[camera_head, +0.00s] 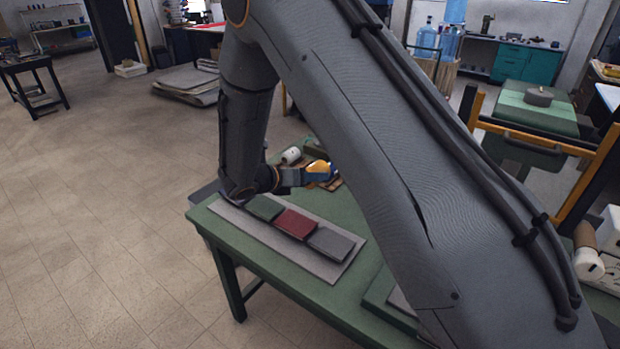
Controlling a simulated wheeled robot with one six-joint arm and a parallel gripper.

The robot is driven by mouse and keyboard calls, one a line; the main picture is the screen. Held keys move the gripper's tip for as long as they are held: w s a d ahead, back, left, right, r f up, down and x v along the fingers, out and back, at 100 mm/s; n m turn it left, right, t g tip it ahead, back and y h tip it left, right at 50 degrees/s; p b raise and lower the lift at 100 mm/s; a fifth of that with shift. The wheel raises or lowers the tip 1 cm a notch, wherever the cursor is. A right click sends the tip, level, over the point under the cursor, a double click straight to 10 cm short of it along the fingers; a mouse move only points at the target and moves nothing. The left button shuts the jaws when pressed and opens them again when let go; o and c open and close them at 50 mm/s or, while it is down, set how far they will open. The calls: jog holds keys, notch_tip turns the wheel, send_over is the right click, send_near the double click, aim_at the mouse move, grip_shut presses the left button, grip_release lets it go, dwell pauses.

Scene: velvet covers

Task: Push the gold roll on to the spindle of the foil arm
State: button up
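My gripper (318,173) is small in the head view, low over the far part of the green table, beyond the row of covers. A yellow-gold patch (318,167) shows right at its fingertips. It may be the gold roll, but it is too small to tell whether the fingers hold it or only stand beside it. A white roll-like piece (291,155) lies just behind the gripper. I cannot make out the foil arm or its spindle; my large grey arm covers much of the middle and right of the view.
Green, red and grey covers (295,224) lie in a row on a grey board (262,237) on the green table (298,288). An orange-framed press (580,150) stands at the right, with white and brown rolls (588,262) below it.

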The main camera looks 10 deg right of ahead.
jog(key=shift+w+d+f+b, duration=0.2)
jog(key=shift+w+d+b, duration=0.35)
jog(key=shift+w+d, duration=1.45)
jog(key=shift+w+d+f+b, duration=0.2)
jog(key=shift+w+d+b, duration=0.6)
jog(key=shift+w+d, duration=0.6)
jog(key=shift+w+d+f+b, duration=0.15)
jog(key=shift+w+d+b, duration=0.6)
jog(key=shift+w+d, duration=0.65)
jog(key=shift+w+d+f+b, duration=0.2)
jog(key=shift+w+d+b, duration=0.6)
jog(key=shift+w+d, duration=0.6)
jog(key=o, duration=1.3)
jog(key=shift+o, duration=0.2)
